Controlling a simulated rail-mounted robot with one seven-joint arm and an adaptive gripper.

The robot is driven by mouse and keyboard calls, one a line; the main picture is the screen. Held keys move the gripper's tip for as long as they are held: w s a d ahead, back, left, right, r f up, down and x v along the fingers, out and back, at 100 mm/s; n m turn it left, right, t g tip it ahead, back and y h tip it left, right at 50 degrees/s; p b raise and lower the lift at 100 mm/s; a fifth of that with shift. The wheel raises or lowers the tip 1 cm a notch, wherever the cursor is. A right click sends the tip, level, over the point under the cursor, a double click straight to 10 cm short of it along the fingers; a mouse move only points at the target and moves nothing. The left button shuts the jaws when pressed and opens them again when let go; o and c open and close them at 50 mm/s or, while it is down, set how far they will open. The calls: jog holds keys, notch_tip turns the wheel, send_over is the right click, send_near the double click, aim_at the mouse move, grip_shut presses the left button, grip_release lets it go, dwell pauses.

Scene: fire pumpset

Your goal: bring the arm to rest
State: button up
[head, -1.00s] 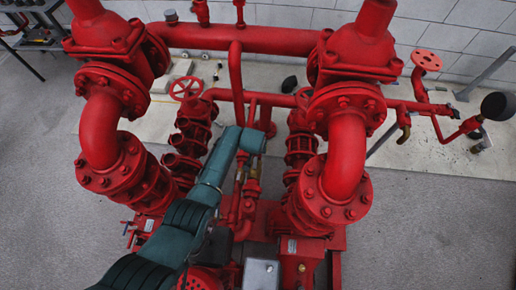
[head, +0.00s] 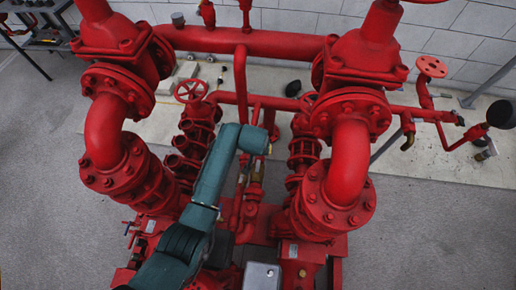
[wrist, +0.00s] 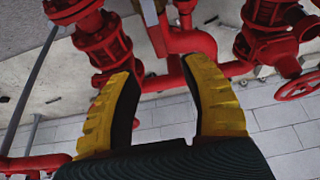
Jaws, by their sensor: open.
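My arm (head: 212,175) reaches up from the bottom of the head view into the gap between the two red pump columns. In the wrist view my gripper (wrist: 160,72) shows two yellow fingers with dark inner pads, spread wide apart. Nothing is held between them. Red pipework shows behind and between the fingers, but I cannot tell how far off it is. In the head view the fingertips cannot be made out past the end of the arm.
Large red flanged elbows stand left (head: 113,145) and right (head: 345,165) of my arm. A red horizontal pipe (head: 285,42) crosses behind. A red handwheel (head: 190,91) is left of the arm's end. Grey floor (head: 440,235) is open at the right.

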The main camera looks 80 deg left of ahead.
jog(key=shift+v, duration=1.55)
